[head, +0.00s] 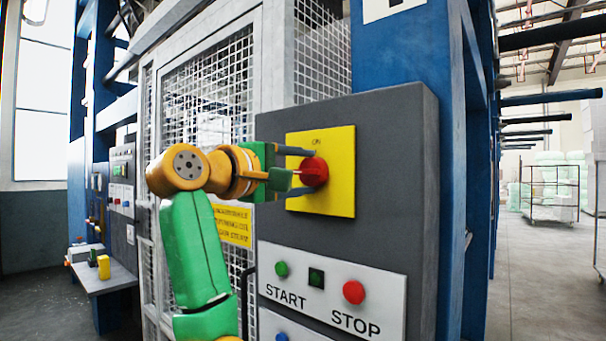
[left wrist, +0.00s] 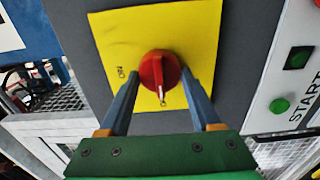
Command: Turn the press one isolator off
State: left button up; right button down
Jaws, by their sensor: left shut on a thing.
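The isolator is a red rotary knob (head: 314,172) on a yellow plate (head: 335,193), fixed to the grey press panel. "ON" is printed at the plate's top in the head view. My left gripper (head: 298,172) reaches it from the left, its two fingers shut on the knob. In the left wrist view, the fingers (left wrist: 160,84) lie either side of the red knob (left wrist: 152,72). The knob's pale mark points down there, toward a second, partly legible label, and not at "ON" on the left. My right gripper is not in view.
Below the isolator is a white plate with a green START button (head: 281,269), a dark green square (head: 316,278) and a red STOP button (head: 353,292). A mesh guard (head: 208,90) stands behind my arm. A second panel (head: 121,180) is at left. Open floor lies at right.

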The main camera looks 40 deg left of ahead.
pick_arm(q)
jog(key=shift+f, duration=0.1)
dwell(0.4)
jog(key=o, duration=1.4)
jog(key=shift+c, duration=0.2)
jog(key=shift+s+a, duration=0.1)
jog(key=shift+s, duration=0.05)
jog(key=s+b, duration=0.3)
jog(key=s, duration=0.4)
jog(key=shift+a+b, duration=0.3)
jog(key=shift+b, duration=0.1)
